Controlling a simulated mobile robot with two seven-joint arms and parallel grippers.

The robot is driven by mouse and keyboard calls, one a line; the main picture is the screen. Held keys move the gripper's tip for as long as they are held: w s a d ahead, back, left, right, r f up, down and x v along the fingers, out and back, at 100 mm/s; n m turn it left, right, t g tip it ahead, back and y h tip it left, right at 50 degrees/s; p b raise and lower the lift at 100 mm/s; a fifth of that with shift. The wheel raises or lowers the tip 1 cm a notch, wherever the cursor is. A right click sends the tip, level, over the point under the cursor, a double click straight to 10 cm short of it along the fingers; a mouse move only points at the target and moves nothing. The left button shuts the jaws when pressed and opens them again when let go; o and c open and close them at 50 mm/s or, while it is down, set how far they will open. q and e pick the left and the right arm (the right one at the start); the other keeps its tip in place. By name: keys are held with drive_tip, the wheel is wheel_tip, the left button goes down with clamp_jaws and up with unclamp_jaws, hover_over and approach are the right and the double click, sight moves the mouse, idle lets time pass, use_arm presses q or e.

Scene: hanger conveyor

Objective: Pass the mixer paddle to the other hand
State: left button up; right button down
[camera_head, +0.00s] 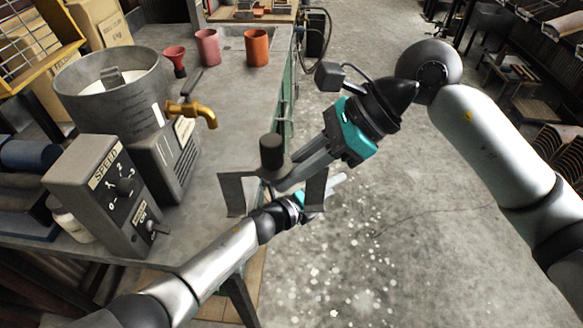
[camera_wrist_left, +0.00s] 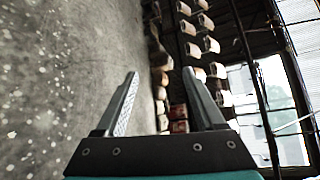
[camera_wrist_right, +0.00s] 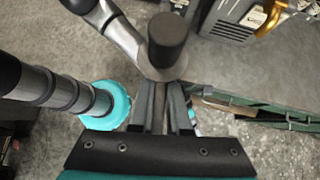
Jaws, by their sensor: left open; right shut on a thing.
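The mixer paddle (camera_head: 235,191) is a grey forked frame with a dark round knob on top. My right gripper (camera_head: 281,183) comes in from the right and is shut on it just below the knob. The knob also shows in the right wrist view (camera_wrist_right: 168,40), above the closed fingers. My left gripper (camera_head: 338,183) is below and behind the paddle's right prong, which partly hides it. Its fingers point right, away from the paddle. The left wrist view shows the fingers (camera_wrist_left: 160,78) apart with nothing between them.
The grey workbench (camera_head: 225,105) lies to the left. It carries a mixer with a steel bowl (camera_head: 110,90) and brass tap (camera_head: 191,112), a speed control box (camera_head: 105,190), and red and orange cups (camera_head: 256,48). Open concrete floor (camera_head: 400,250) lies to the right.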

use_arm(q)
drive_tip(key=s+a+f+n+g+y, duration=0.1)
drive_tip(key=s+a+f+n+y, duration=0.35)
drive_tip(key=s+f, duration=0.45)
drive_tip(key=s+a+f+n+g+y, duration=0.1)
drive_tip(key=s+a+f+n+y, duration=0.4)
drive_tip(key=s+f, duration=0.45)
drive_tip(key=s+a+f+n+g, duration=0.2)
drive_tip(key=s+a+f+n, duration=0.3)
drive_tip(key=s, duration=0.4)
drive_tip(key=s+a+f+n+g+y, duration=0.1)
drive_tip(key=s+a+f+n+g, duration=0.1)
drive_tip(key=s+a+f+n, duration=0.4)
drive_tip(key=s+a+f+n+g+y, duration=0.1)
drive_tip(key=s+a+f+n+g, duration=0.2)
drive_tip(key=s, duration=1)
drive_tip(key=a+f+n, duration=0.2)
drive_tip(key=a+n, duration=0.2)
drive_tip(key=n, duration=0.1)
drive_tip(key=shift+a+f, duration=0.35)
drive_tip(key=shift+s+y, duration=0.1)
drive_tip(key=shift+y, duration=0.15)
